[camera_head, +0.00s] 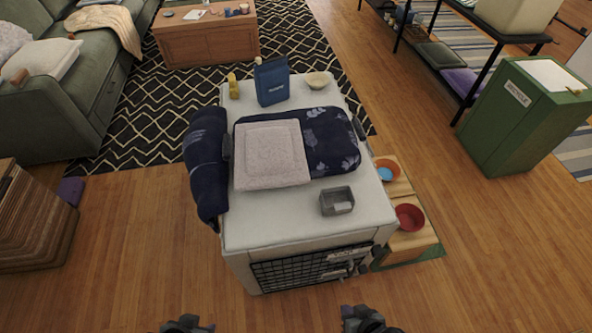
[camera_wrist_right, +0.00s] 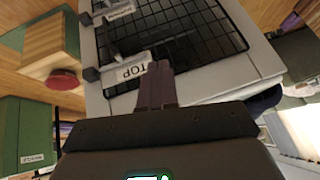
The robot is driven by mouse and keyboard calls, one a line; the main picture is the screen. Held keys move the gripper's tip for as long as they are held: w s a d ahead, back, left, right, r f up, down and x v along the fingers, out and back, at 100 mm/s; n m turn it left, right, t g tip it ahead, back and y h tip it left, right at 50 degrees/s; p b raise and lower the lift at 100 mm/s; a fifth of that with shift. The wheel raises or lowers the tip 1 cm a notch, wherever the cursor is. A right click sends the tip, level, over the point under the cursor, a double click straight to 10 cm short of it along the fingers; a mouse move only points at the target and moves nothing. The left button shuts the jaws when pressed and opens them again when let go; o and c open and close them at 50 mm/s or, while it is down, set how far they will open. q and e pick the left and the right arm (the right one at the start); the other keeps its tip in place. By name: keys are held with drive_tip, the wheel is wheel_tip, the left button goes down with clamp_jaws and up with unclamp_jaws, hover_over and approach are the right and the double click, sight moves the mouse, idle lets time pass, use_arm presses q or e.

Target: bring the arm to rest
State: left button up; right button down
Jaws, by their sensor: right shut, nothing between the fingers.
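My right gripper (camera_head: 366,319) shows at the bottom edge of the head view, in front of the white crate-like cabinet (camera_head: 245,262). In the right wrist view its purple-grey fingers (camera_wrist_right: 157,84) are together with nothing between them.
On the cabinet are a dark patterned cushion (camera_head: 335,140), a pale folded cloth (camera_head: 270,155), a grey tray (camera_head: 328,206), a blue bag (camera_head: 272,82) and a small bowl (camera_head: 317,79). A wooden stand with a red bowl (camera_head: 410,217) adjoins its right. Floor (camera_head: 130,270) at left front is clear.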

drive_tip(key=s+d+r+g+h, duration=0.1)
drive_tip(key=s+d+r, duration=0.1)
drive_tip(key=d+r, duration=0.25)
drive_tip(key=s+d+r+g+h, duration=0.2)
drive_tip(key=s+d+r, duration=0.1)
drive_tip(key=r, duration=0.3)
wheel_tip(320, 180, up, 38)
drive_tip(key=p, duration=3.8)
wheel_tip(320, 180, down, 75)
drive_tip(key=b, duration=7.5)
drive_tip(key=shift+w+a+n, duration=0.2)
drive_tip(key=shift+w+n, duration=0.2)
drive_tip(key=shift+f, duration=0.1)
